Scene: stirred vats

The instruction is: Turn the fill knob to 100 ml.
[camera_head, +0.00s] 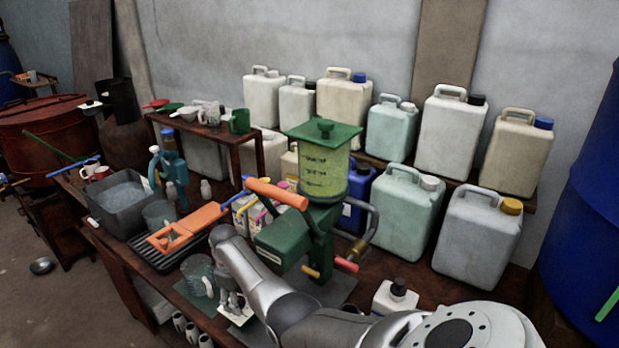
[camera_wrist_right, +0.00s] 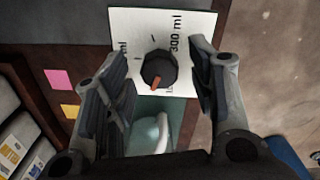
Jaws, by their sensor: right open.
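The fill knob (camera_wrist_right: 159,69) is a dark round knob with an orange pointer, on a white dial plate (camera_wrist_right: 146,22) in the right wrist view. The pointer aims toward the bottom of that picture, slightly left. "300 ml" reads to the knob's upper right; another label ending in "ml" is partly cut by a finger, and one below right is mostly hidden. My right gripper (camera_wrist_right: 157,66) is open, with one finger on each side of the knob and gaps visible. In the head view my right gripper (camera_head: 232,302) points down at the plate, hiding the knob. My left gripper is not in view.
A glass jug (camera_head: 199,276) stands close left of my right gripper. A green dispenser (camera_head: 285,238) with an orange-handled lever stands just behind my forearm. A white bottle (camera_head: 393,299) stands right of it. Large canisters (camera_head: 478,238) line the back. The bench is crowded.

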